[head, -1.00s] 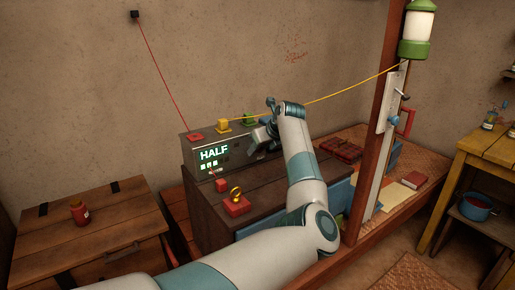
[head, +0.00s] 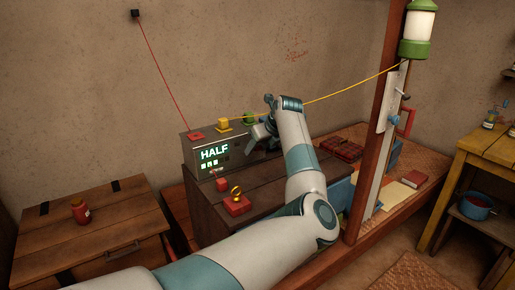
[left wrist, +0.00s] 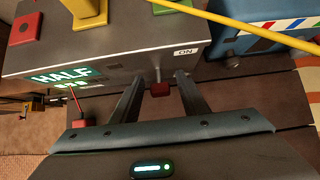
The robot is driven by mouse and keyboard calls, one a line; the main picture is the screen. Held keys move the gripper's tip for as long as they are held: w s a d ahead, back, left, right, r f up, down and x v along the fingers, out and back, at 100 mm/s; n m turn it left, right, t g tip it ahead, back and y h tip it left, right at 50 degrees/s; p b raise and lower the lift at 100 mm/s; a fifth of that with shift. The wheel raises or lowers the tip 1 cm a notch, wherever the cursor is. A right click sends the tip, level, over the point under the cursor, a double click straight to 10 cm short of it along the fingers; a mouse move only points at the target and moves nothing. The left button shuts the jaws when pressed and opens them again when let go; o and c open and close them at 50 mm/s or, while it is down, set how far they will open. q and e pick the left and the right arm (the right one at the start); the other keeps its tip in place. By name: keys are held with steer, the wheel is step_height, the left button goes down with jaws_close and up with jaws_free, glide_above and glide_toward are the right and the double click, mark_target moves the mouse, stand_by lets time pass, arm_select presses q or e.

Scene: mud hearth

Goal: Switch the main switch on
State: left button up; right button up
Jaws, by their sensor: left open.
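The control box (head: 203,152) stands against the wall with a lit display (head: 214,153) reading HALF. In the left wrist view, the box front (left wrist: 115,62) carries the display at left and a white ON label (left wrist: 186,51) at right. In the head view, my left gripper (head: 262,135) is at the box's right part and hides the knob.
A red block (head: 222,184) and a red base with a yellow ring (head: 236,203) sit in front of the display. A yellow cable (head: 345,92) runs above my gripper to the wooden post (head: 380,125). A blue case (left wrist: 262,30) lies right of the box.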

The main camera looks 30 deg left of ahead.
arm_select(q)
steer(key=shift+s+d+r, duration=0.15)
steer(key=shift+d+r, duration=0.25)
steer(key=shift+r, duration=0.05)
steer(key=b+v, duration=0.2)
steer(key=v, duration=1.4)
steer(key=shift+b, duration=0.35)
arm_select(e)
steer(key=shift+s+d+r+g, duration=0.1)
steer(key=shift+d+r+g, duration=0.2)
steer(key=shift+r, duration=0.2)
steer(key=shift+s+d+r+g, duration=0.1)
steer(key=shift+d+r+g, duration=0.15)
steer(key=shift+r, duration=0.25)
